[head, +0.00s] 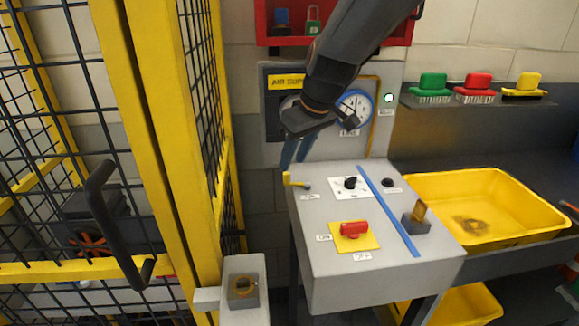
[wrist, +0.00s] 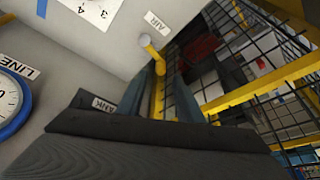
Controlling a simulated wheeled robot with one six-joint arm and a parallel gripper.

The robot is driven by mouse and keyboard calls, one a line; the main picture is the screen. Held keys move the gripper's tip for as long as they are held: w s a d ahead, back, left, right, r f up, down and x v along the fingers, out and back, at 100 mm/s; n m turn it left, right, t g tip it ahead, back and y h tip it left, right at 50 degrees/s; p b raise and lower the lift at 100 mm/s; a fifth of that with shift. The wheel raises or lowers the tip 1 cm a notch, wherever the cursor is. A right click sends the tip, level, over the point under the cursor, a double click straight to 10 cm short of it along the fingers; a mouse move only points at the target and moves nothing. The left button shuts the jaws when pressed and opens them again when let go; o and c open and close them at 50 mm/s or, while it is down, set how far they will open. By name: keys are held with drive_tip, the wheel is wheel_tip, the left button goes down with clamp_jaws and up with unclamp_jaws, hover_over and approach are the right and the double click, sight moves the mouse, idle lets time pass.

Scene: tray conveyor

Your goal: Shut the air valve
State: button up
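The air valve is a yellow lever (head: 294,182) with a grey pivot at the far left corner of the grey control box (head: 330,285). The lever points left, out over the box edge. In the wrist view the lever (wrist: 153,54) runs from its round grey pivot beside the AIR label toward my fingers. My gripper (head: 296,158) hangs just above the lever, fingers pointing down. In the wrist view my gripper (wrist: 155,95) is open, with a finger on each side of the lever's line. I cannot tell whether the fingers touch it.
The box top also holds a black knob (head: 350,183), a red switch (head: 354,228) and an amber-topped switch (head: 420,212). A round gauge (head: 356,108) is on the panel behind. A yellow mesh fence (head: 170,130) stands close on the left. A yellow tray (head: 520,195) lies right.

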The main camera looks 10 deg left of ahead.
sight(287, 173)
drive_tip(key=shift+p+x, duration=0.45)
drive_tip(key=shift+x, duration=2.25)
drive_tip(key=shift+c, duration=0.2)
clamp_jaws()
